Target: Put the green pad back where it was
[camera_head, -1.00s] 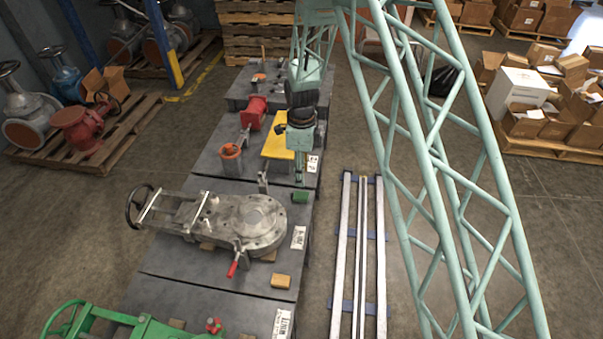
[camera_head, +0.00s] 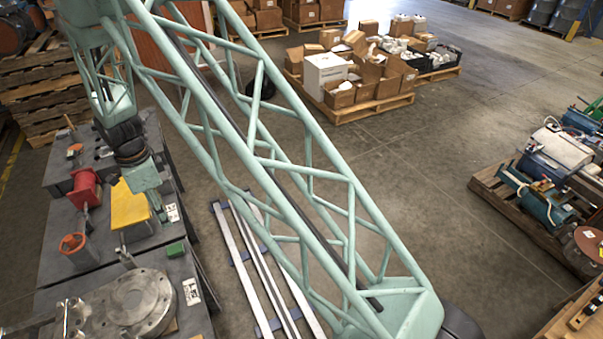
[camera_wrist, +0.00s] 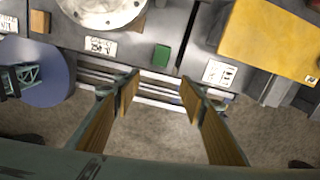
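The green pad (camera_head: 176,249) is a small block lying near the right edge of the dark grey table (camera_head: 205,318), between the round metal flange and the yellow block. In the wrist view the green pad (camera_wrist: 161,56) lies on the table just beyond the fingertips, near the middle of the picture. My gripper (camera_wrist: 160,90) is open with nothing between its two brown-faced fingers. In the head view my gripper (camera_head: 160,208) hangs beside the yellow block, on the far side of the pad and apart from it. How high it is above the table is hard to tell.
A yellow block (camera_head: 128,206), a metal flange (camera_head: 137,303) and a red part (camera_head: 84,188) stand on the table. White labels (camera_head: 192,291) lie along its edge. A small tan block (camera_wrist: 40,21) is left of the pad in the wrist view. Metal rails (camera_head: 240,262) lie on the floor alongside.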

